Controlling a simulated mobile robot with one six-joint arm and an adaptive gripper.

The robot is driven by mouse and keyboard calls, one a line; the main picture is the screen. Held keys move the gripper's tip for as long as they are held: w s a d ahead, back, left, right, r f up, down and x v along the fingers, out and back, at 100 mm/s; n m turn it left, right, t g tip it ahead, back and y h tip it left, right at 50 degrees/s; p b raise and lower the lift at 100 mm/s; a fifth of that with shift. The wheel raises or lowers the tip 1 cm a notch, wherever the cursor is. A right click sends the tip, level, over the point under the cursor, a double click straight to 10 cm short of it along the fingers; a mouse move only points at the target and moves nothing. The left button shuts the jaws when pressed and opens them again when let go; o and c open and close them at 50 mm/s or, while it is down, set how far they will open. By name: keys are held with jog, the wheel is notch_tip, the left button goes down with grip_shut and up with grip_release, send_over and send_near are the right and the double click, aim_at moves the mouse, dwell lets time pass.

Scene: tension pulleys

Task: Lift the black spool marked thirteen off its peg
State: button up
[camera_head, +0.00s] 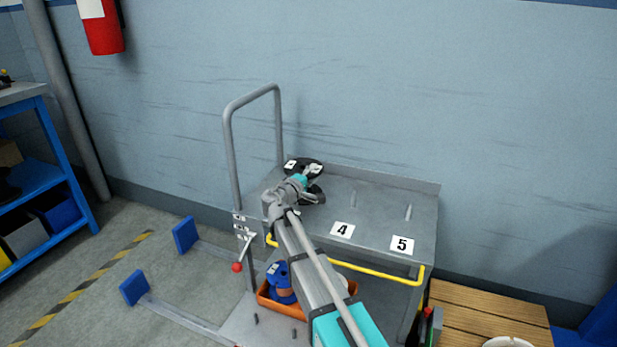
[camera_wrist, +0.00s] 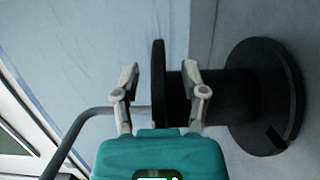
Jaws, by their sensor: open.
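A black spool (camera_head: 294,169) stands at the back left of the grey cart's top, partly hidden by my arm. Its white label is too small to read, and its peg is hidden. In the wrist view the spool (camera_wrist: 237,88) appears sideways, with a thin flange edge-on, a dark core and a wider flange at right. My gripper (camera_head: 312,171) is at the spool; it also shows in the wrist view (camera_wrist: 163,75). Its fingers are open, one on each side of the thin flange in the picture. The right finger overlaps the core. I cannot tell whether they touch it.
The cart top (camera_head: 380,196) has two bare pegs at right, with cards 4 (camera_head: 342,230) and 5 (camera_head: 402,244). A grey handle (camera_head: 230,150) rises at left. A yellow rail (camera_head: 375,272) edges the front. An orange bin (camera_head: 266,298) with a blue spool (camera_head: 279,283) sits below.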

grip_shut()
dwell(0.3)
jog(key=shift+s+r+p, duration=0.1)
jog(key=shift+r+p, duration=1.8)
jog(key=shift+p, duration=0.05)
dwell(1.9)
jog(key=shift+r+p, duration=1.6)
jog(key=shift+r, duration=0.1)
jog(key=shift+r+p, duration=1.65)
jog(key=shift+p, duration=0.1)
jog(key=shift+r, duration=0.1)
